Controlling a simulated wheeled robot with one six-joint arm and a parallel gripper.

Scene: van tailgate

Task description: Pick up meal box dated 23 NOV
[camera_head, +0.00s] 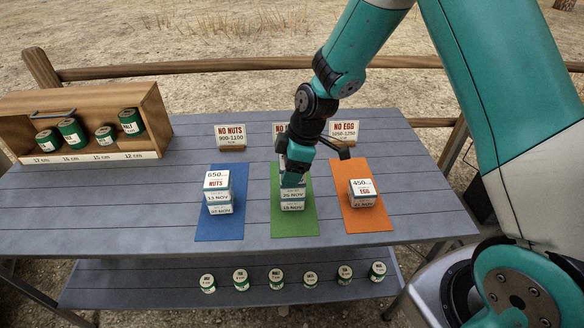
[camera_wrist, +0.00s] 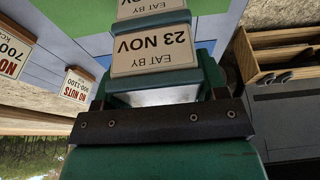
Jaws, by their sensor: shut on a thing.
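In the wrist view the meal box marked "EAT BY 23 NOV" (camera_wrist: 155,50) sits between the two green fingers of my gripper (camera_wrist: 155,85), which is shut on it. Another box with an "EAT BY" label (camera_wrist: 150,7) shows beyond it, its date cut off. In the head view my gripper (camera_head: 296,168) is over the stack of boxes (camera_head: 292,203) on the green mat (camera_head: 305,222). The lowest label there seems to read 15 NOV; the upper one is too small to read surely. My gripper hides much of the held box, and I cannot tell whether it is clear of the stack.
A stack of boxes (camera_head: 218,193) marked NUTS stands on the blue mat (camera_head: 222,228), and an EGG stack (camera_head: 362,193) on the orange mat (camera_head: 368,220). Signs such as NO NUTS (camera_head: 231,135) and NO EGG (camera_head: 344,131) stand behind. A wooden can rack (camera_head: 85,125) is at left. Several cans line the lower shelf.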

